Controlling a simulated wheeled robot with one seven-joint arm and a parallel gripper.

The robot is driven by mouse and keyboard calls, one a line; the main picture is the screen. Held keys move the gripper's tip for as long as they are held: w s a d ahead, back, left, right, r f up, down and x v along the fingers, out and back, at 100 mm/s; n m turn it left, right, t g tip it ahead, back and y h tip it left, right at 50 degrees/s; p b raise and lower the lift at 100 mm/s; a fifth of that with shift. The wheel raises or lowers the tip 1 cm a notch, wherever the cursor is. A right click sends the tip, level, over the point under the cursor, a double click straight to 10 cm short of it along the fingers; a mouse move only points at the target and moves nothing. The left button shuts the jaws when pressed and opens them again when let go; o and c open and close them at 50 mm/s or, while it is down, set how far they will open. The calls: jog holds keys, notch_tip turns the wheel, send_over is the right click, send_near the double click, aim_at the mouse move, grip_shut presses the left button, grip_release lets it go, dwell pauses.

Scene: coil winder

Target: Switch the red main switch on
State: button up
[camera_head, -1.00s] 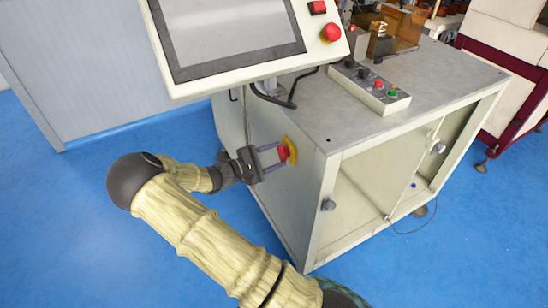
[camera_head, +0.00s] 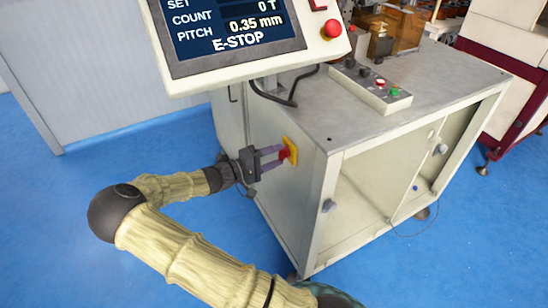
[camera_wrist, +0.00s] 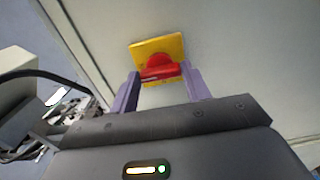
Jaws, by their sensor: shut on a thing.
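The red main switch (camera_head: 285,154) sits on a yellow plate (camera_head: 291,147) on the left side wall of the machine's cabinet. My gripper (camera_head: 275,156) is shut on the red switch handle, with one finger on each side. In the wrist view the red handle (camera_wrist: 160,72) lies nearly level in the picture, slightly tilted, between my two purple-grey fingers (camera_wrist: 158,88), before the yellow plate (camera_wrist: 172,47). The screen (camera_head: 230,28) above is lit and reads SET, COUNT 0 T, PITCH 0.35 mm and E-STOP.
A red mushroom button (camera_head: 332,28) is on the screen panel's right edge. A button box (camera_head: 372,88) lies on the cabinet top (camera_head: 430,75). The screen panel overhangs near my gripper. Blue floor (camera_head: 90,200) is free to the left.

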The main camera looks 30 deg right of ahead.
dwell(0.3)
jog(key=o, duration=1)
jog(key=a, duration=1.7)
jog(key=shift+s+a, duration=0.25)
jog(key=shift+s, duration=0.05)
